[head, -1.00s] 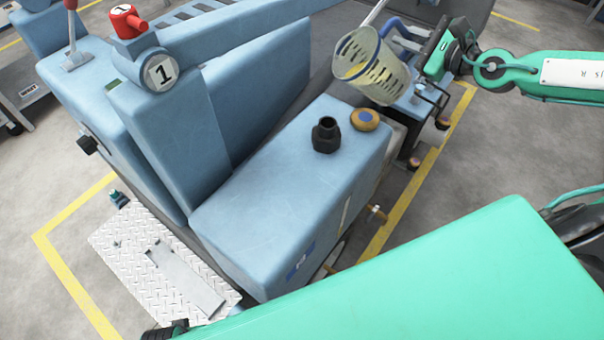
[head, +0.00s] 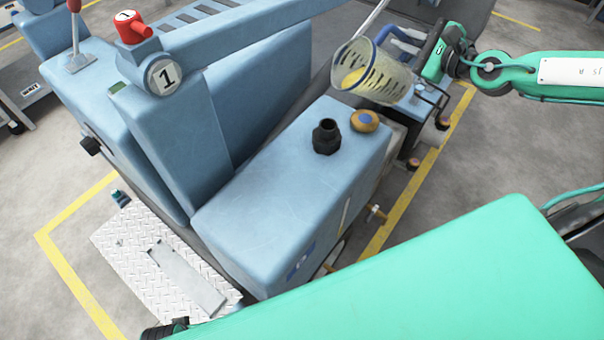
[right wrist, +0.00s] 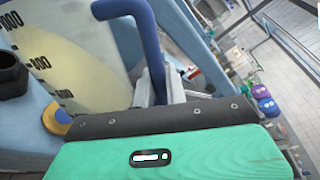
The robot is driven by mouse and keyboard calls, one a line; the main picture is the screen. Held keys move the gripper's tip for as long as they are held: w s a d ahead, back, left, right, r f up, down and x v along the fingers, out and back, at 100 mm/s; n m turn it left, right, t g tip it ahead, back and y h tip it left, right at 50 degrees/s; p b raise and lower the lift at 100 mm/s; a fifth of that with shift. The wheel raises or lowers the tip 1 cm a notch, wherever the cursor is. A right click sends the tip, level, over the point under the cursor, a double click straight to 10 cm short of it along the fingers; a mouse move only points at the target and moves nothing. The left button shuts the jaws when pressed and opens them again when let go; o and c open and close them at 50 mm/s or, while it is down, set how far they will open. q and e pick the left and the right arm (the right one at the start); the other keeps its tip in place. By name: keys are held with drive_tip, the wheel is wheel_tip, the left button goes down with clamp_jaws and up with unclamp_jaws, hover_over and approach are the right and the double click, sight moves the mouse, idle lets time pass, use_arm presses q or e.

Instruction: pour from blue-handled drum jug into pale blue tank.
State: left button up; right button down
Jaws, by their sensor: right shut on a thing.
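The clear drum jug (head: 378,76) with black scale marks and a blue handle (head: 408,36) is held in the air, tipped well over with its mouth to the left. Yellow liquid lies near its lower rim; no stream shows. My right gripper (head: 436,52) is shut on the handle; the right wrist view shows the handle (right wrist: 147,45) and the jug wall (right wrist: 85,65) with pale yellow liquid. The pale blue tank (head: 285,195) has an open black filler neck (head: 326,138) on top, below and left of the jug's mouth. My left gripper is out of view.
An orange cap with a blue centre (head: 364,121) sits on the tank top beside the neck. A blue panel with a number 1 disc (head: 165,75) and a red knob (head: 132,27) stands to the left. A metal tread plate (head: 160,265) lies at lower left.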

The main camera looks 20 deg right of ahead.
idle(0.6)
drive_tip(key=shift+a+r+n, duration=0.1)
drive_tip(key=shift+a+n, duration=0.3)
drive_tip(key=shift+n, duration=0.2)
drive_tip(key=shift+s, duration=0.1)
idle(0.4)
idle(0.4)
drive_tip(key=shift+a+b, duration=0.2)
drive_tip(key=shift+b, duration=0.35)
